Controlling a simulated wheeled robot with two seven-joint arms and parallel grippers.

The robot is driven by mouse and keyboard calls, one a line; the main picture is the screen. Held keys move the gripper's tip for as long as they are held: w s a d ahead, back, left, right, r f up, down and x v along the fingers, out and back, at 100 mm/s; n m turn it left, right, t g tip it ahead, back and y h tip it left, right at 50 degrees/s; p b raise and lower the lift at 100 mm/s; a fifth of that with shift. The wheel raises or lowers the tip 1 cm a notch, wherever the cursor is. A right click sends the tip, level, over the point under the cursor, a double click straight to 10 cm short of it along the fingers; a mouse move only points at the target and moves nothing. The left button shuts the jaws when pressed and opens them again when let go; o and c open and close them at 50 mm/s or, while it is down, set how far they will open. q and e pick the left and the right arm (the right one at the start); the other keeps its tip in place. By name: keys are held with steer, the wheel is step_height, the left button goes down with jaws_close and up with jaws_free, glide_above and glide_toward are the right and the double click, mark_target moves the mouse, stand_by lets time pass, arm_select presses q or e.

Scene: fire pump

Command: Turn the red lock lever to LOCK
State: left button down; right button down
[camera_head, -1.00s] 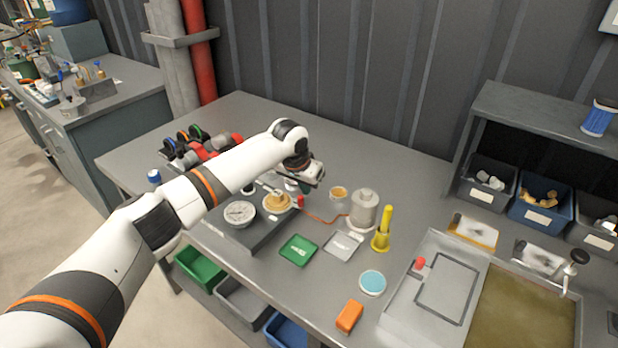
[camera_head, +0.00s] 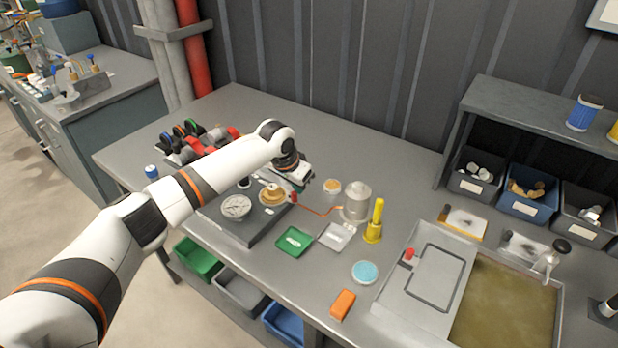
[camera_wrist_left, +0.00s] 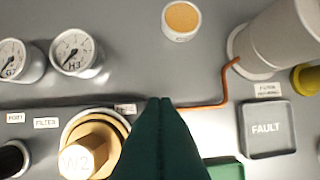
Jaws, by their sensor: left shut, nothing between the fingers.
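A small red piece (camera_head: 293,197), which may be the red lock lever, shows at the right edge of the grey gauge block, just below my left gripper. My left gripper (camera_head: 294,187) is over the right end of the block, its dark fingers mostly hidden by the wrist. In the left wrist view its green fingers (camera_wrist_left: 162,104) are shut with nothing between them. No red lever shows in the wrist view; the fingers cover part of that area. I cannot tell whether they touch it.
A round gauge (camera_head: 236,207) sits on the block. A grey cylinder (camera_head: 357,202) with an orange pipe, a yellow handle (camera_head: 376,218), a green tray (camera_head: 294,254) and a grey FAULT tray (camera_wrist_left: 268,143) stand to the right. The bench front between them is partly clear.

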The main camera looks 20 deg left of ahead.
arm_select(q)
steer(key=shift+s+r+m+p, duration=0.25)
steer(key=shift+s+m+p, duration=0.1)
steer(key=shift+m, duration=0.05)
steer(key=shift+s+m+h+p, duration=0.45)
steer(key=shift+m+p, duration=0.1)
steer(key=shift+m, duration=0.25)
steer(key=shift+s+a+f+m+g+p, duration=0.15)
steer(key=shift+s+m+g+p, duration=0.35)
steer(key=shift+m, duration=0.5)
steer(key=shift+s+a+p, duration=0.1)
steer(key=shift+s+p, duration=0.35)
steer(key=shift+p, duration=0.2)
arm_select(e)
steer(key=shift+s+r, duration=0.2)
steer(key=shift+r, duration=2.3)
arm_select(q)
steer(key=shift+f, duration=0.1)
steer(key=shift+w+a, duration=0.1)
steer(key=shift+w, duration=0.05)
arm_select(e)
steer(key=shift+f, duration=0.1)
